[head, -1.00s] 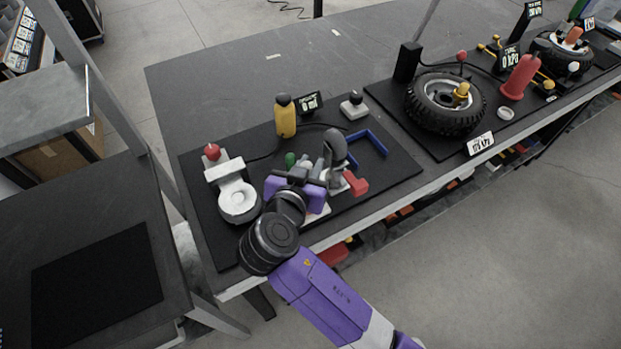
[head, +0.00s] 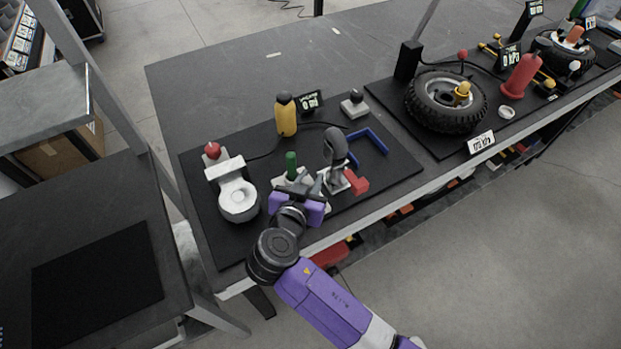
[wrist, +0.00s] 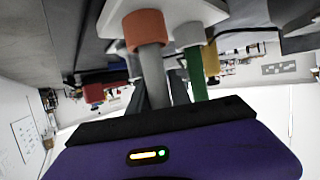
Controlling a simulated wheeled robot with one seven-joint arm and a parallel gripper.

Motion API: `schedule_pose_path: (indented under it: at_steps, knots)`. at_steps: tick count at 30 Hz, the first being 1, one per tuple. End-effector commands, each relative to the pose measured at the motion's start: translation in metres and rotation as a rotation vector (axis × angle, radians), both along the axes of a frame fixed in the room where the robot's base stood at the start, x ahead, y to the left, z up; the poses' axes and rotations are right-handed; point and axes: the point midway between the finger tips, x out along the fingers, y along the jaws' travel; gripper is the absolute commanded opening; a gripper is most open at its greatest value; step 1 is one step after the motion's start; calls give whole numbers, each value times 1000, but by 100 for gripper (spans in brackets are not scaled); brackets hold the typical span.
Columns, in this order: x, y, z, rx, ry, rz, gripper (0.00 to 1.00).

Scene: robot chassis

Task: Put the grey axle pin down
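The grey axle pin (wrist: 152,70) shows in the wrist view, where the scene appears upside down. One end of it meets an orange collar (wrist: 144,27) on a pale base plate (wrist: 118,20). A green pin (wrist: 195,65) stands beside it at a light grey collar; it also shows upright in the head view (head: 291,162). My gripper (head: 306,184) is low in front of the green pin. Its two dark fingers look spread, one on each side of the grey pin. Contact with the pin is hard to judge. In the head view my gripper hides the grey pin.
A white toilet-shaped model (head: 237,196) stands left of my gripper. A grey joystick-like handle (head: 335,148) and a red block (head: 355,182) are close on the right. A yellow bottle (head: 286,116) and blue bracket (head: 368,143) stand behind. The mat's (head: 222,249) front left is clear.

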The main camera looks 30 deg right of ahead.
Motion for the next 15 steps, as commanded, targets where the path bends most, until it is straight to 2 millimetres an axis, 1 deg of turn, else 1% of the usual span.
schedule_pose_path:
  at_steps: [1,2,11,15]
  knots:
    - [0,0,1,0,0,0,36]
    - [0,0,1,0,0,0,42]
    - [0,0,1,0,0,0,42]
    - [-1,1,6,0,0,1,42]
